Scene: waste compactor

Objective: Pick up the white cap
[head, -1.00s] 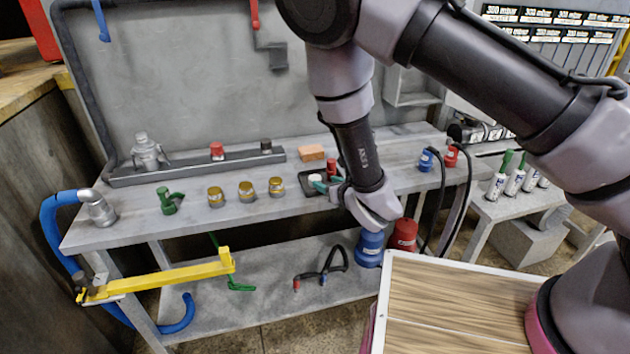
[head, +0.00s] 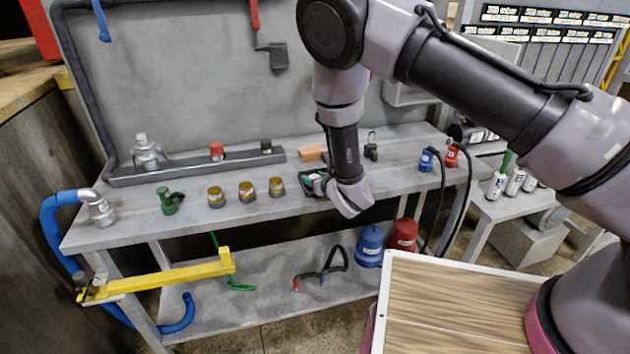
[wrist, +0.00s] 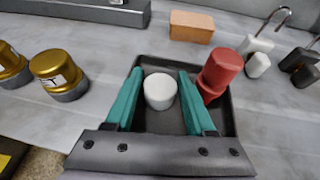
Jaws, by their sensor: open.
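The white cap (wrist: 160,90) is a short white cylinder in the wrist view. It stands in a shallow black tray (wrist: 217,120) on the grey workbench. My gripper (wrist: 160,78) is open, with one teal finger on each side of the cap and visible gaps between. The fingers reach into or over the tray; their exact height is hard to tell. In the head view my gripper (head: 312,184) is at the tray, and the cap is hidden behind it.
A red cylinder (wrist: 220,70) stands in the tray close to the right finger. An orange block (wrist: 191,27) lies behind the tray. Gold-topped caps (head: 247,191) stand to the left. Small padlock-like items (wrist: 257,52) are at the right.

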